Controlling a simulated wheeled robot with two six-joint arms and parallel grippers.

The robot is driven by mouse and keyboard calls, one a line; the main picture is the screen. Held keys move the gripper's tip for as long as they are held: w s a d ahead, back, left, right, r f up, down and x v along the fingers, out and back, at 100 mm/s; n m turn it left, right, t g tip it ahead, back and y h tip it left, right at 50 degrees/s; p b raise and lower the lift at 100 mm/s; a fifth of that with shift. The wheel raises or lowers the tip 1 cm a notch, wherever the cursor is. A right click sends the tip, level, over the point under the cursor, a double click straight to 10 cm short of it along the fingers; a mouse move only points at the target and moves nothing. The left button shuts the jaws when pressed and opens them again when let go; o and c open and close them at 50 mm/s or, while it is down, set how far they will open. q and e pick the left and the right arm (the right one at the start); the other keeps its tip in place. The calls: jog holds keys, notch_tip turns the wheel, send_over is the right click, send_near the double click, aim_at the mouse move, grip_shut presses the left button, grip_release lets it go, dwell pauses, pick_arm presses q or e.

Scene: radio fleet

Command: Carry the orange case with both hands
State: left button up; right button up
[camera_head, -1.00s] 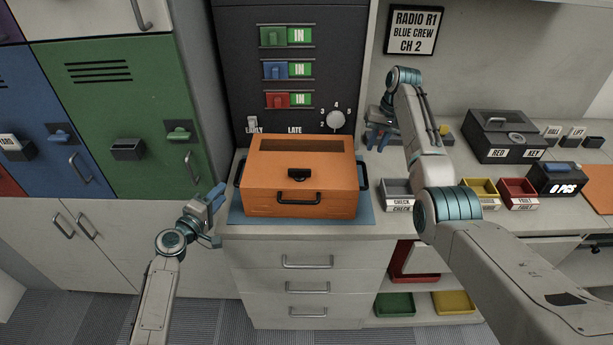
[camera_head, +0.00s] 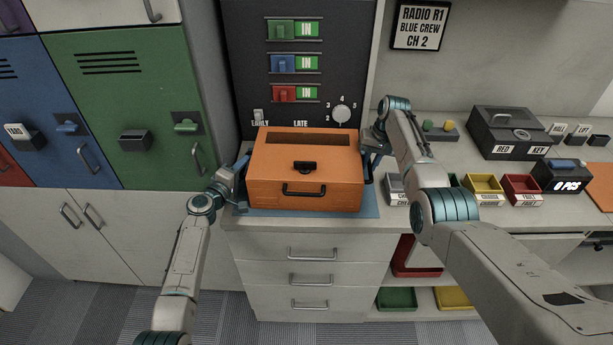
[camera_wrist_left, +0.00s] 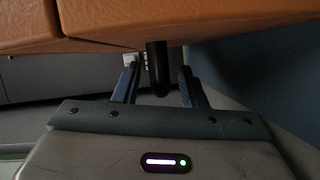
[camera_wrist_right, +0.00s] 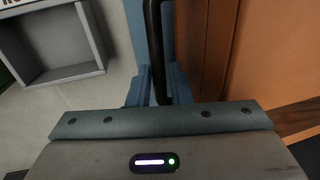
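The orange case (camera_head: 305,170) sits upright on a blue mat (camera_head: 368,205) on the counter, with a black front handle and a dark side handle at each end. My left gripper (camera_head: 237,184) is at the case's left side. In the left wrist view its fingers (camera_wrist_left: 159,85) are apart, with the left black handle (camera_wrist_left: 158,70) between them and gaps beside it. My right gripper (camera_head: 372,150) is at the case's right side. In the right wrist view its fingers (camera_wrist_right: 160,85) are close against both sides of the right black handle (camera_wrist_right: 154,40).
Small grey, yellow (camera_head: 484,186) and red (camera_head: 522,188) bins stand right of the case. A black box (camera_head: 506,135) is behind them. The dark switch panel (camera_head: 300,55) rises behind the case.

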pick_arm(q)
jog(key=shift+w+d+f, duration=0.1)
jog(key=shift+w+d, duration=0.1)
jog(key=shift+w, duration=0.2)
pick_arm(e)
jog(key=shift+f, duration=0.45)
pick_arm(q)
jog(key=shift+s, duration=0.1)
jog(key=c, duration=0.4)
pick_arm(e)
jog(key=c, duration=0.3)
pick_arm(q)
grip_shut()
pick_arm(e)
grip_shut()
pick_arm(q)
jog(key=shift+r, duration=0.3)
pick_arm(e)
jog(key=shift+w+r, duration=0.15)
jog(key=shift+r, duration=0.1)
